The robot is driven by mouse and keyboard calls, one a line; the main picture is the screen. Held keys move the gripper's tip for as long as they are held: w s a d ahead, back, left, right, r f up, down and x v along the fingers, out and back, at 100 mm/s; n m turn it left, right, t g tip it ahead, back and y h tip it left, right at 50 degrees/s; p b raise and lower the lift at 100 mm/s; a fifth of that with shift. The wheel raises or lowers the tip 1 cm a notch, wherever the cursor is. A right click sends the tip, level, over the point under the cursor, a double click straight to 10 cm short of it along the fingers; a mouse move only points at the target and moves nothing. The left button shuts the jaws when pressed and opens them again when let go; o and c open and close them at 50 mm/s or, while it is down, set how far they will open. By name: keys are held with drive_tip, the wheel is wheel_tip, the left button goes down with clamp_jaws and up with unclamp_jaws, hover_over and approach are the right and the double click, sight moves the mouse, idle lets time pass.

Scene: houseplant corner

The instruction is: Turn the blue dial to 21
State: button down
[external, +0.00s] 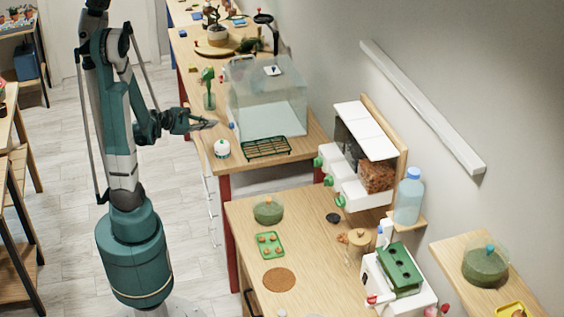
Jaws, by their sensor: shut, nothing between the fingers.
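A small blue knob-like spot (231,126), possibly the blue dial, shows at the lower left edge of the clear glass tank (272,108) on the far worktop. It is too small to read any number or mark on it. My gripper (214,123) is shut and empty. Its fingertips point right, just left of the blue spot, with what looks like a small gap. Depth and contact cannot be told from this view.
A green bottle-like item (209,89) stands behind my gripper. The near worktop (310,250) has some free room.

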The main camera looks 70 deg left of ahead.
drive_tip(key=shift+w, duration=0.15)
drive_tip(key=shift+w, duration=3.3)
drive_tip(key=shift+f+b, duration=0.35)
drive_tip(key=shift+b, duration=0.1)
drive_tip(key=shift+d+f+b, duration=0.45)
drive_tip(key=shift+d+b, duration=0.35)
drive_tip(key=shift+b, duration=0.2)
drive_tip(key=shift+d+r, duration=0.25)
drive_tip(key=shift+d, duration=0.05)
drive_tip(key=shift+s, duration=3)
